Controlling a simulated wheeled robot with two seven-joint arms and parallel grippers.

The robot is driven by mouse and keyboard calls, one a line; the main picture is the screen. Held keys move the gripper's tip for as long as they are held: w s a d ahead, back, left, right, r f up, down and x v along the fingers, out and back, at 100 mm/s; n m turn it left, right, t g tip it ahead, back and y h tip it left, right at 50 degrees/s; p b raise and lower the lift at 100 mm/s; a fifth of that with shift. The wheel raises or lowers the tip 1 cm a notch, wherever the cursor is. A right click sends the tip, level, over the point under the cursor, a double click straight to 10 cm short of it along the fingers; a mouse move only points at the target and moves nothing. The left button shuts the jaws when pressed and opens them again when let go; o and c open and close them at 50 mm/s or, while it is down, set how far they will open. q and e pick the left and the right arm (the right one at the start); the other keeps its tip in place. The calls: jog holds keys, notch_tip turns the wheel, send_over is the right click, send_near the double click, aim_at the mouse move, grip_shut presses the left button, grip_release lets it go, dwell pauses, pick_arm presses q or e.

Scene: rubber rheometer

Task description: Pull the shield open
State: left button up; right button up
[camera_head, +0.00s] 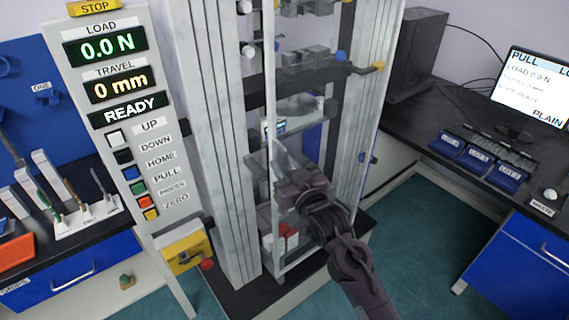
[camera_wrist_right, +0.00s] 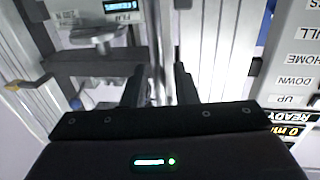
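The shield is a clear panel in a thin pale frame (camera_head: 269,95) in front of the test machine's columns. Its upright left edge runs down past my right gripper. My right gripper (camera_head: 277,158) is at this edge, about halfway up, with its arm coming from the lower right. In the right wrist view, the two dark fingers of my right gripper (camera_wrist_right: 160,82) stand apart, with a narrow upright pale bar (camera_wrist_right: 159,45) between them. A gap seems to show beside the bar; contact is hard to tell. My left gripper is out of view.
A control panel (camera_head: 112,103) reading 0.0 N, 0 mm and READY stands left of the machine. A yellow box (camera_head: 183,250) with a red knob sits below it. A desk with blue bins (camera_head: 480,158) and a monitor (camera_head: 535,85) is at right. Open floor (camera_head: 425,225) lies between.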

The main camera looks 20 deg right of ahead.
grip_shut()
dwell(0.3)
